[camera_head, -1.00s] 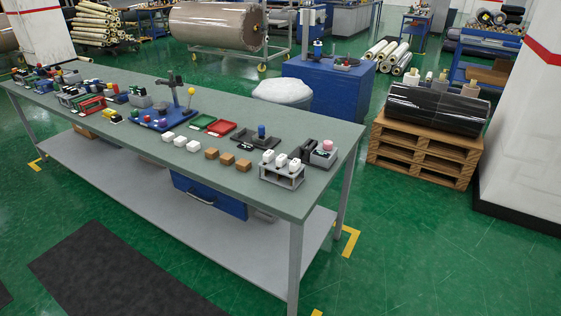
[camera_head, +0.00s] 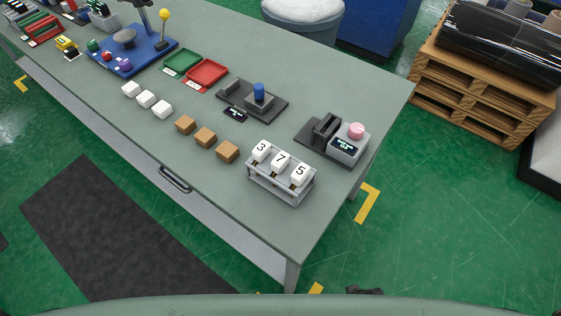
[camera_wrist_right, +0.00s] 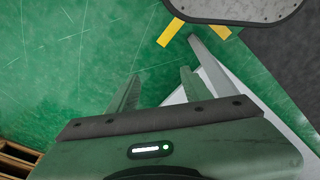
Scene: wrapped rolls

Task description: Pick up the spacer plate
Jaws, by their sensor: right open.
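No thing is clearly marked as the spacer plate. A grey rack (camera_head: 282,191) near the table's right end holds three white numbered pieces upright: 3 (camera_head: 261,151), 7 (camera_head: 279,162) and 5 (camera_head: 299,174). Whether these are spacer plates I cannot tell. Behind the rack is a dark plate-like fixture (camera_head: 270,105) with a blue knob. My right gripper (camera_wrist_right: 160,78) is open and empty in the right wrist view, with green floor beyond its fingers. It is away from the rack. My left gripper is not in view.
The rack stands on a grey-green table (camera_head: 190,165). Brown blocks (camera_head: 206,137) and white blocks (camera_head: 147,98) lie left of it. A device with a pink button (camera_head: 355,130) stands to its right. A wooden pallet (camera_head: 480,85) is beyond the table. The table's front right corner is clear.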

